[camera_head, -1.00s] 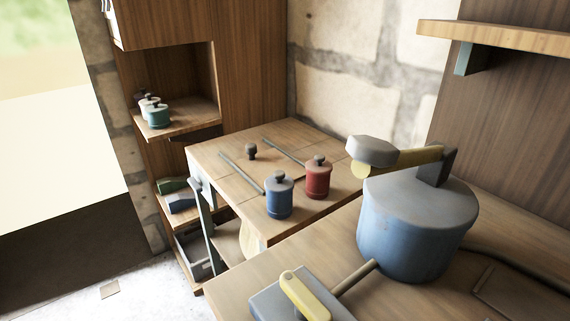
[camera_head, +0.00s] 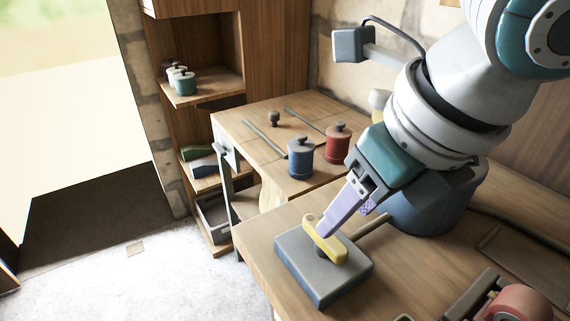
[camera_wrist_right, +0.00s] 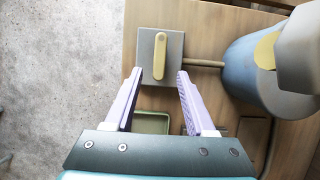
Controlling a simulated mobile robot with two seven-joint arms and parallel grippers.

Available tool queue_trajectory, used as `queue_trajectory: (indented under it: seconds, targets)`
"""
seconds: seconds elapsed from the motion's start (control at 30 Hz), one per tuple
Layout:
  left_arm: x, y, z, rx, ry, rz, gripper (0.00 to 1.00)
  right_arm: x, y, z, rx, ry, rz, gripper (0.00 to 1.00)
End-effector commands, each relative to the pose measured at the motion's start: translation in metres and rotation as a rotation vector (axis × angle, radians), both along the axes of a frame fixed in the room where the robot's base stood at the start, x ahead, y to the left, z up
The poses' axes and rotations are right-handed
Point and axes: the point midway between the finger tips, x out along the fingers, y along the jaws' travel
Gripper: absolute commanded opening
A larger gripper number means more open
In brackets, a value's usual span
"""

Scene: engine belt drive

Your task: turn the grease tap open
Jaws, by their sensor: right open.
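The grease tap has a yellow lever (camera_head: 324,240) on top of a square grey-blue block (camera_head: 332,283) on the wooden bench. A pipe (camera_head: 371,226) joins the block to the blue tank (camera_head: 412,212). In the right wrist view the yellow lever (camera_wrist_right: 159,55) lies lengthwise ahead of the fingers, on the grey block (camera_wrist_right: 147,42). My right gripper (camera_head: 347,215) reaches down from the upper right, its pale purple fingertips close to the lever. In its wrist view the fingers (camera_wrist_right: 160,73) are spread on either side of the lever's line, with nothing between them held. My left gripper is out of view.
The blue tank (camera_wrist_right: 258,75) stands right of the tap, partly behind my arm in the head view. A blue jar (camera_head: 300,157) and a red jar (camera_head: 337,143) stand on the table behind. A red round part (camera_head: 520,303) is at the lower right.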

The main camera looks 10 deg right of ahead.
Motion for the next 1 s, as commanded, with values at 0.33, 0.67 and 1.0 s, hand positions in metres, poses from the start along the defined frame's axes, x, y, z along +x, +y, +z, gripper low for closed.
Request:
queue_trajectory:
  seconds: [0.33, 0.67, 1.0]
  targets:
    - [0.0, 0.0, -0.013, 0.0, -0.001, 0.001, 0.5, 0.02, 0.008, -0.053, 0.002, 0.0, -0.001, 0.55]
    - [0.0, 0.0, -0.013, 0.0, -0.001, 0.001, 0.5, 0.023, 0.009, -0.058, 0.001, -0.004, 0.0, 0.55]
    - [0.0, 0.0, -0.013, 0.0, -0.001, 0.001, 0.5, 0.023, 0.008, -0.058, 0.001, -0.004, 0.0, 0.21]
